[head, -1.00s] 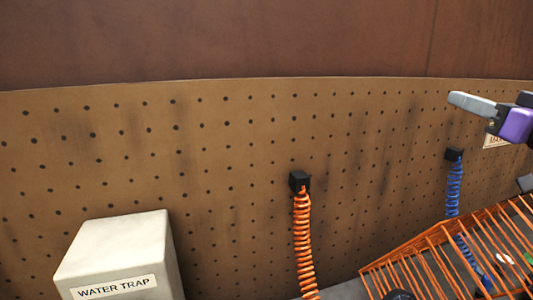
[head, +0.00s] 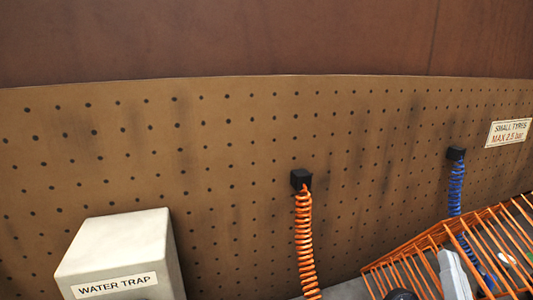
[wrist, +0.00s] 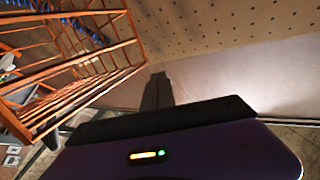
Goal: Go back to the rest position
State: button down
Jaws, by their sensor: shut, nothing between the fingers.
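Most of my arm is out of the head view. In the wrist view, the purple housing with small lit indicators fills the bottom, with a dark bar above it. The orange rack stands to the left there.
A pegboard wall (head: 250,140) spans the back. An orange coiled hose (head: 304,235) and a blue coiled hose (head: 456,188) hang from it. A white water trap box (head: 120,250) stands lower left.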

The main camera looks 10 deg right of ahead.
jog(key=s+a+f+n+g+y, duration=0.2)
jog(key=s+a+f, duration=0.3)
jog(key=s, duration=0.4)
jog(key=s+a+f+n+g+y, duration=0.2)
jog(key=s+a+f+n+y, duration=0.2)
jog(key=s+f, duration=0.4)
jog(key=s+a+f+n+g+y, duration=0.2)
jog(key=s+a+f+y, duration=0.1)
jog(key=s+a+f, duration=0.4)
jog(key=s, duration=0.3)
jog(key=shift+n, duration=0.4)
